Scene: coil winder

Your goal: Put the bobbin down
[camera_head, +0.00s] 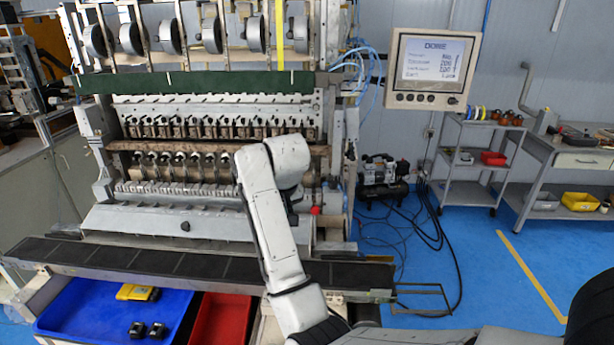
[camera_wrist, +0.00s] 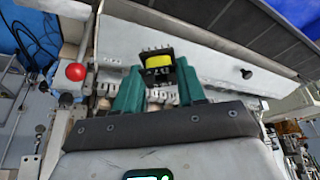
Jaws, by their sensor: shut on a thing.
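The bobbin (camera_wrist: 158,62), black with a yellow winding, sits between the two green fingers of my gripper (camera_wrist: 158,82) in the wrist view. The gripper is shut on it and holds it in front of the pale machine panel. Whether the bobbin touches anything behind it cannot be told. In the head view my arm hides the gripper and the bobbin.
The coil winder (camera_head: 220,130) stands ahead, with a dark divided ledge (camera_head: 130,257) along its front. Below are a blue bin (camera_head: 85,322), holding a yellow item and dark pieces, and a red bin (camera_head: 222,318). A red knob (camera_wrist: 76,72) is left of the gripper.

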